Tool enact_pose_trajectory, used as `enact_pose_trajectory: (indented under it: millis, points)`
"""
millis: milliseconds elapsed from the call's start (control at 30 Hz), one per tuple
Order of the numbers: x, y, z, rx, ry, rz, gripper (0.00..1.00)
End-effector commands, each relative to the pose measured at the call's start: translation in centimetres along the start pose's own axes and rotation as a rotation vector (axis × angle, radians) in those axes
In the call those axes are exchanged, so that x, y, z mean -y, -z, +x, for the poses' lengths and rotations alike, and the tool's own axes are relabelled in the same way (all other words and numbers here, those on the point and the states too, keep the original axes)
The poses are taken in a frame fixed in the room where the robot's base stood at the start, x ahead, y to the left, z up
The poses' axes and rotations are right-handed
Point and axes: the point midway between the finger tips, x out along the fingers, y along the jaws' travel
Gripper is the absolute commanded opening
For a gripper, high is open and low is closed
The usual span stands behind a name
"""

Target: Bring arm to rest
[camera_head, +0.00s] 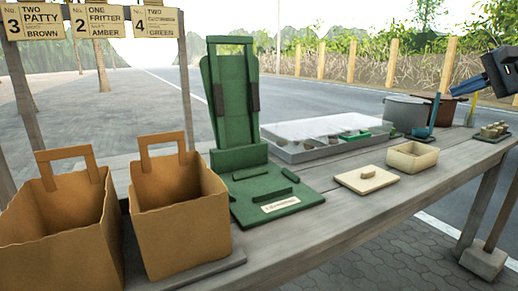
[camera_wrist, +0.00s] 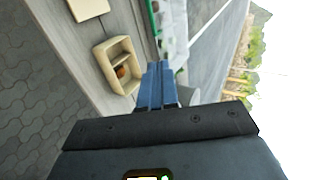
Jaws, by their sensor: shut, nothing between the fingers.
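My gripper (camera_head: 462,87) shows at the right edge of the head view, above the far right end of the table. Its two blue fingers (camera_wrist: 157,84) are together in the wrist view, with nothing seen between them. They are raised over the table and appear clear of the things on it. In the wrist view, a beige divided box (camera_wrist: 104,62) with a small orange-brown piece inside lies beyond the fingertips, to the left. The same box (camera_head: 412,169) stands on the table in the head view.
The wooden table (camera_head: 345,225) holds two paper bags (camera_head: 172,215), a green stand (camera_head: 232,110), a grey tray (camera_head: 330,152), a flat knobbed lid (camera_head: 366,184), a grey pot (camera_head: 404,112) and a brown pot (camera_head: 446,108). Menu signs (camera_head: 98,22) hang at left. The table front is partly clear.

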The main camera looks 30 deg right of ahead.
Motion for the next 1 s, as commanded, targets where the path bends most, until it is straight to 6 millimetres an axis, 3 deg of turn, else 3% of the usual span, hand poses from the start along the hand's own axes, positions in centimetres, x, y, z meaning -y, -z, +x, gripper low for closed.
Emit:
enact_pose_trajectory:
  millis: [267, 567, 767, 1000]
  points:
    - [0.7, -2.7, 1.8, 0.084, 0.054, 0.060, 0.00]
    - [2.1, -8.0, 4.5, 0.257, 0.148, 0.190, 0.00]
    - [3.5, -13.6, 6.6, 0.451, 0.230, 0.345, 0.00]
    - [5.3, -23.5, 8.1, 0.841, 0.328, 0.681, 0.00]
